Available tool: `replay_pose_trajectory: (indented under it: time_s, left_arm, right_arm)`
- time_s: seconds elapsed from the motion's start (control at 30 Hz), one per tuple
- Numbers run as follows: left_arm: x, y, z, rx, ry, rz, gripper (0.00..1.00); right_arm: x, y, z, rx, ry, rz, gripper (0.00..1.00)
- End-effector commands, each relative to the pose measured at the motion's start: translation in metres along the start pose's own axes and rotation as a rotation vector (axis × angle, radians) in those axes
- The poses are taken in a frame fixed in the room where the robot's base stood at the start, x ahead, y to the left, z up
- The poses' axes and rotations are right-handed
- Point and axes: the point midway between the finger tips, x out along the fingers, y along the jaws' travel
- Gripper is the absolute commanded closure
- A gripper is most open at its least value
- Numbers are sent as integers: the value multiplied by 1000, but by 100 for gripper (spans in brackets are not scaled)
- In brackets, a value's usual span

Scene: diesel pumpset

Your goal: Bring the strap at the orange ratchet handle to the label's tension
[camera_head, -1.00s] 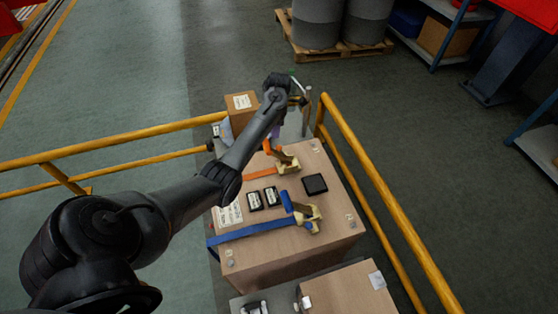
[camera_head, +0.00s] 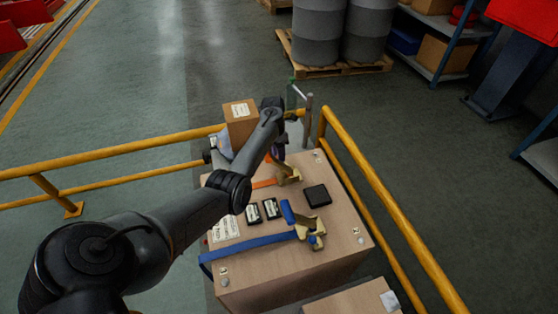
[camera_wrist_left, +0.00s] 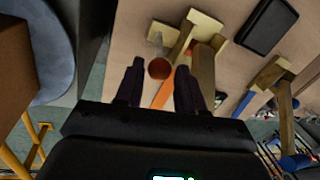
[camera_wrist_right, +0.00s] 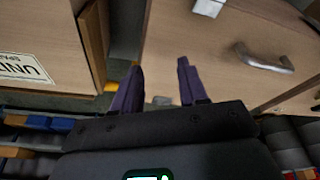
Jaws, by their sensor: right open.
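The gripper partly hides the handle in the head view. My right gripper (camera_wrist_right: 153,85) is open and empty, facing wooden fronts.
A blue strap (camera_head: 250,245) and its blue-handled ratchet (camera_head: 309,232) lie nearer. A black square pad (camera_head: 317,195), small display units (camera_head: 262,210) and a paper label (camera_head: 225,229) are on the box. Yellow rails (camera_head: 390,230) flank it. A metal handle (camera_wrist_right: 263,60) shows before the right gripper.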

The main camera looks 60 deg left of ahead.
Motion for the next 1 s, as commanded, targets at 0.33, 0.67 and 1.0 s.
replay_pose_trajectory:
  time_s: [0.33, 0.67, 1.0]
  left_arm:
    - [27, 0, 0, 0, 1, 0, 62]
    - [28, 0, 0, 1, 0, 0, 68]
    - [28, 0, 0, 1, 0, 0, 100]
  right_arm:
    - [8, -1, 3, 3, 0, -3, 57]
    - [9, 0, 3, 1, -1, -1, 57]
    - [9, 1, 3, -6, -2, 5, 57]
